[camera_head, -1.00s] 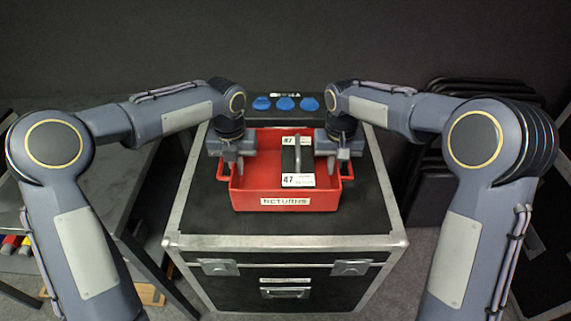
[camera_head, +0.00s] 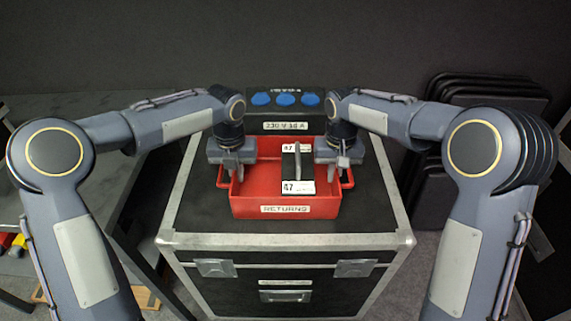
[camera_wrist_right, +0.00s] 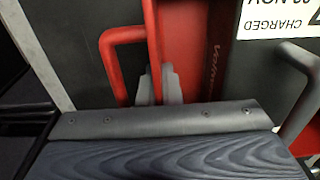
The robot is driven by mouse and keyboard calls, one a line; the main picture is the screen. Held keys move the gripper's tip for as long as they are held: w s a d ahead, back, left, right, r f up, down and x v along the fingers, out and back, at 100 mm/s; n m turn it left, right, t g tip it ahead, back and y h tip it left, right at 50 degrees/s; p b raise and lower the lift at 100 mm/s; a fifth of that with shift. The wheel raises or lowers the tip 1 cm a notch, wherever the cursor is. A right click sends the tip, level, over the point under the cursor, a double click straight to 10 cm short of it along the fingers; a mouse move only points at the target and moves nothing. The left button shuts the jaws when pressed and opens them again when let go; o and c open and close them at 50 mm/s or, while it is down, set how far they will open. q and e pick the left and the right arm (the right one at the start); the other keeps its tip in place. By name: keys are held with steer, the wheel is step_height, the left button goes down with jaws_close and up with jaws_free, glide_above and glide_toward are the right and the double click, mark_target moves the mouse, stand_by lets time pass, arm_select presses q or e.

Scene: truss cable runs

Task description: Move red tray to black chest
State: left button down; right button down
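The red tray (camera_head: 285,205), labelled RETURNS, is level over the black chest's (camera_head: 200,215) top. Whether its bottom touches the lid is not clear. My left gripper (camera_head: 233,167) is at the tray's left side, its fingers at the side wall and apparently shut on it. My right gripper (camera_head: 336,165) is at the right side. In the right wrist view its grey fingertips (camera_wrist_right: 159,88) straddle the red side wall, with a red loop handle (camera_wrist_right: 118,60) beside them. A black block with a handle and white label (camera_head: 298,187) is inside the tray.
A black power box (camera_head: 285,115) with several blue sockets stands behind the tray. The chest has metal edging and front latches (camera_head: 355,268). Dark chairs (camera_head: 480,88) are stacked at right. A dark table (camera_head: 75,130) is at left. Some lid shows on both sides of the tray.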

arm_select(q)
steer(key=c, duration=1.6)
jaws_free()
steer(key=shift+f, duration=0.1)
arm_select(e)
steer(key=c, duration=1.6)
jaws_free()
steer(key=shift+f, duration=0.15)
arm_select(q)
step_height(320, 180, up, 11)
steer(key=shift+f, duration=0.1)
steer(key=shift+r, duration=0.55)
arm_select(e)
step_height(320, 180, up, 12)
steer(key=shift+f, duration=0.1)
